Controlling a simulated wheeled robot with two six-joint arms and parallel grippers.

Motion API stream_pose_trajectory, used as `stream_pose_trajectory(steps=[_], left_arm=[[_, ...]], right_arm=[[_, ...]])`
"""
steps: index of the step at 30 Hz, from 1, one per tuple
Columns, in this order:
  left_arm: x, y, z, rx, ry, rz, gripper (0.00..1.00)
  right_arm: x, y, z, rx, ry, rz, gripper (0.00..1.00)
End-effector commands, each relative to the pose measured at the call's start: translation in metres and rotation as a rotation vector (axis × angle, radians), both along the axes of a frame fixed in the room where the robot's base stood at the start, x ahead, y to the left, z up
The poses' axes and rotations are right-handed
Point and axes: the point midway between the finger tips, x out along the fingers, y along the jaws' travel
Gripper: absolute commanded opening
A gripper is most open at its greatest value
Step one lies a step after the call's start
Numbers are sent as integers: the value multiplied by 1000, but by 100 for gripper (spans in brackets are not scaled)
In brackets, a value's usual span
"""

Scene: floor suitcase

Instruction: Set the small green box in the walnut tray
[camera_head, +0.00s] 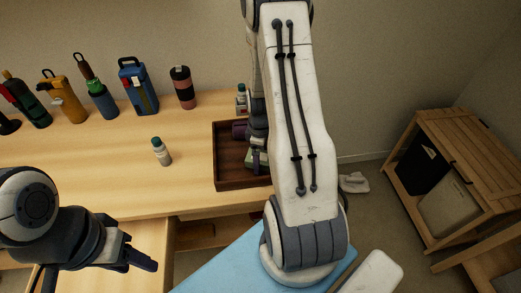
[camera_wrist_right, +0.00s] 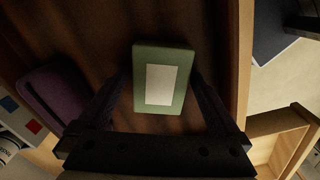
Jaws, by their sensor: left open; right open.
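The walnut tray (camera_head: 240,184) stands on the wooden table, partly hidden by my right arm. In the right wrist view, the small green box (camera_wrist_right: 165,60) with a pale label lies on the tray's dark floor, inside its wall (camera_wrist_right: 243,50). My right gripper (camera_wrist_right: 160,80) is open, with one finger on each side of the box; I cannot tell whether they touch it. In the head view the box is mostly hidden by this gripper. My left gripper (camera_head: 142,258) is open and empty in front of the table's front edge.
A purple case (camera_wrist_right: 60,95) lies beside the green box in the tray. A small bottle (camera_head: 162,152) stands left of the tray, another (camera_head: 241,98) behind it. A wooden shelf (camera_head: 450,160) stands at right.

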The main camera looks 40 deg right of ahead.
Motion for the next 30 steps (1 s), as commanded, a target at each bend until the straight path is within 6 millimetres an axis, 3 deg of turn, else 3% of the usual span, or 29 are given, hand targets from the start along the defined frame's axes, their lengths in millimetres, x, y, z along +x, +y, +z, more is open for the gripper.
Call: stream_pose_trajectory(steps=[18,27,30], left_arm=[[0,0,3,0,0,0,50],[0,0,3,0,0,0,50],[0,0,3,0,0,0,50]], right_arm=[[1,0,110,-2,-3,0,100],[0,0,122,0,0,0,100],[3,12,126,0,-4,5,100]])
